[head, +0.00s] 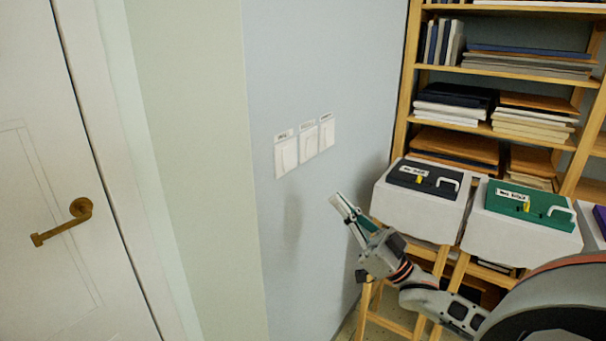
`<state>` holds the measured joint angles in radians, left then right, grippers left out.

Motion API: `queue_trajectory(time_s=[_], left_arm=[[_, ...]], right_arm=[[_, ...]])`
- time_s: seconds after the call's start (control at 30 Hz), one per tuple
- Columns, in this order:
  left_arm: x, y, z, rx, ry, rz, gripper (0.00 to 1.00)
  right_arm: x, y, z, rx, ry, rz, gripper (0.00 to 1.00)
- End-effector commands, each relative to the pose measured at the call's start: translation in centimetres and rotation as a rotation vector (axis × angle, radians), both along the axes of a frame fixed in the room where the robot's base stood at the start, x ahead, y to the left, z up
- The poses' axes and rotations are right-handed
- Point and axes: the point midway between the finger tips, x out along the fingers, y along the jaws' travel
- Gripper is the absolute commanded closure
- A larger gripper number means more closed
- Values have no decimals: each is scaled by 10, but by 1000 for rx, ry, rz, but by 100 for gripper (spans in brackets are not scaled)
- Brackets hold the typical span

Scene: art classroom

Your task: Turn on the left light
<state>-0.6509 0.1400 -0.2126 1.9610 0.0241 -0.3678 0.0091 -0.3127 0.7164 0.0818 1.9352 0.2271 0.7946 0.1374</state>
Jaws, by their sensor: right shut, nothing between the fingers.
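Three white light switches sit in a row on the pale blue wall, each with a small label above it that is too small to read. The left switch (286,154) is nearest the wall's corner. The middle switch (309,142) and the right switch (327,132) are beside it. My right gripper (340,200) is shut and empty, its fingers pointing up and left. It appears below and to the right of the switches, apart from them. My left gripper is not in view.
A white door (40,190) with a brass handle (62,222) is at the left. A wooden shelf (404,100) with books and boards stands at the right. In front of it, a dark box (405,178) and a green box (555,203) rest on white-covered stands.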

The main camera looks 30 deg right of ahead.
Motion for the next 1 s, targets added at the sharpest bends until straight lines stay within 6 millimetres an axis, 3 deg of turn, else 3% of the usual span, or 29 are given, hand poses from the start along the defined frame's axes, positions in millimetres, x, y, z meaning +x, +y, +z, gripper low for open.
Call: queue_trajectory(time_s=[0.4, 0.7, 1.0], left_arm=[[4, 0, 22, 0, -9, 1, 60], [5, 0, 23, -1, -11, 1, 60], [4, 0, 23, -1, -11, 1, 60]], right_arm=[[59, 25, 54, 1, -4, 1, 100], [88, 36, 44, 2, 0, 0, 100], [93, 39, 43, 0, 1, 0, 100]])
